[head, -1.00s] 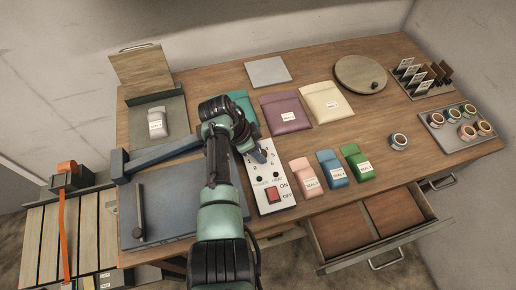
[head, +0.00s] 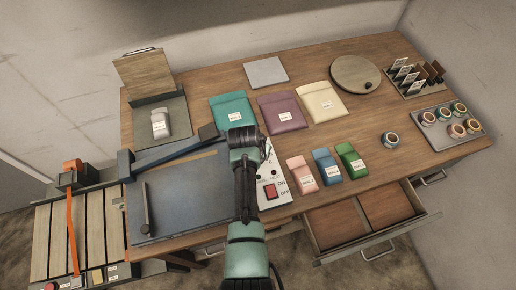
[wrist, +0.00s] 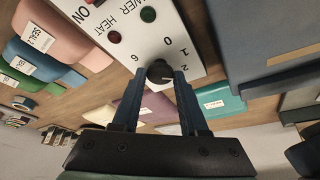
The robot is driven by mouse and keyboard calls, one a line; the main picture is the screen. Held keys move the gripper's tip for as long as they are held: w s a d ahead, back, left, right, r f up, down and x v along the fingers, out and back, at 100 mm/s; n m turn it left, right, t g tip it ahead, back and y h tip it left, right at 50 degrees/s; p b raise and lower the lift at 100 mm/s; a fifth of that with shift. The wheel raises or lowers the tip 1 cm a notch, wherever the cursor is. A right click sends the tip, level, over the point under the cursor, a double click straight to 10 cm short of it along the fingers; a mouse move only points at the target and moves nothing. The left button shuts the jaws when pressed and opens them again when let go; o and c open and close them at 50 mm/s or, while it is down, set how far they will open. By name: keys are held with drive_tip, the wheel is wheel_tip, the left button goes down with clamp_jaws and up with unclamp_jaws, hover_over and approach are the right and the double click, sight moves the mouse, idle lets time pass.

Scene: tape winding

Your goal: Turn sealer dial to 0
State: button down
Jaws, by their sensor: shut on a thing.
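The sealer's white control panel (head: 284,194) stands on the table, with a red ON/OFF switch (head: 270,191). In the wrist view the panel (wrist: 135,30) carries printed numbers, among them 0, 1, 2 and 6. The black round dial (wrist: 159,72) sits between my gripper's two blue fingers (wrist: 160,82), which are shut on it. A pale mark on the dial seems to lie on its lower right, toward the 2, but I cannot read it exactly. In the head view my gripper (head: 267,151) is over the panel's upper end and hides the dial.
The blue-grey sealer bed (head: 185,195) and its long arm lie left of the panel. Pink, blue and green packets (head: 325,167) lie close on the right. Teal, purple and cream pouches (head: 281,111) lie behind. A drawer (head: 365,215) is open at front right.

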drive_tip(key=n, duration=0.1)
drive_tip(key=n+y, duration=0.1)
drive_tip(key=n, duration=0.2)
drive_tip(key=shift+d+n+y, duration=0.25)
drive_tip(key=shift+n+y, duration=0.05)
drive_tip(key=shift+y, duration=0.1)
drive_tip(key=n+y+b, duration=0.1)
drive_tip(key=n, duration=0.2)
drive_tip(key=shift+d+f+n, duration=0.1)
drive_tip(key=shift+d+n, duration=0.05)
drive_tip(key=shift+n, duration=0.25)
drive_tip(key=n+y+b, duration=0.1)
drive_tip(key=n+b, duration=0.1)
drive_tip(key=n+g+y+b, duration=0.1)
drive_tip(key=n+b, duration=0.1)
drive_tip(key=n, duration=0.1)
drive_tip(key=shift+w+d, duration=0.15)
drive_tip(key=shift+w, duration=0.05)
drive_tip(key=shift+n+g+y+b, duration=0.3)
drive_tip(key=shift+n+g+b, duration=0.2)
drive_tip(key=shift+n+b, duration=0.95)
drive_tip(key=shift+c, duration=2.2)
unclamp_jaws()
